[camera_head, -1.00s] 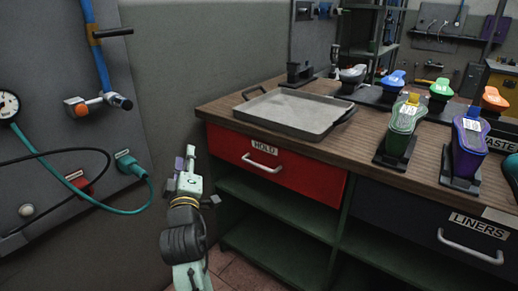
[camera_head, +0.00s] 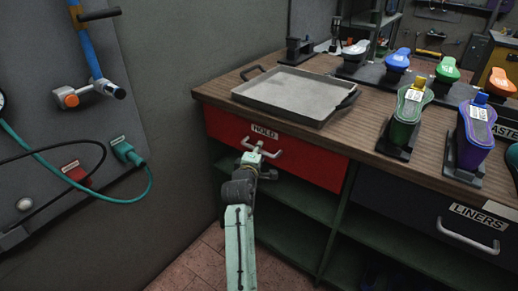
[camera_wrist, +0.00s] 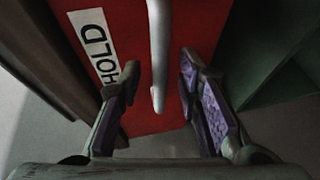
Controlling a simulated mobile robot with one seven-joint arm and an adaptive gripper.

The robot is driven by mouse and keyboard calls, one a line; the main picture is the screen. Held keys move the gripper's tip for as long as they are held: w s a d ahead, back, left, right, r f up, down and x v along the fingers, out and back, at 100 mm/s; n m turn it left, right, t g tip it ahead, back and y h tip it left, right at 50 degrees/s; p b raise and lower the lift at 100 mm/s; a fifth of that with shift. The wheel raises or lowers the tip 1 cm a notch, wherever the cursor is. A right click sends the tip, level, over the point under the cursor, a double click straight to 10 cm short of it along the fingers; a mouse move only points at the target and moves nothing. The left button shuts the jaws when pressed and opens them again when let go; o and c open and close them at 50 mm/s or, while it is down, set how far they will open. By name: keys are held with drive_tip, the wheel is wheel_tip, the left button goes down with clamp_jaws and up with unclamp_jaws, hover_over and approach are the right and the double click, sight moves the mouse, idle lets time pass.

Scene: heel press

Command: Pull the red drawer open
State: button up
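The red drawer (camera_head: 315,167), labelled HOLD, sits under the left part of the wooden workbench and looks closed. Its silver bar handle (camera_head: 275,153) is partly hidden behind my gripper (camera_head: 259,154) in the head view. In the wrist view my gripper (camera_wrist: 163,95) is open, with purple-padded fingers on either side of the handle (camera_wrist: 159,50). There is a gap between the handle and each finger. The red drawer front (camera_wrist: 190,30) fills the middle of that view.
A grey tray (camera_head: 295,95) stands on the bench above the drawer. A dark drawer labelled LINERS (camera_head: 430,215) is to the right. Green open shelves (camera_head: 300,197) lie below. A grey panel with hoses (camera_head: 60,120) stands at the left.

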drive_tip(key=shift+w+d+f, duration=0.15)
drive_tip(key=shift+w, duration=0.5)
drive_tip(key=shift+c, duration=0.5)
clamp_jaws()
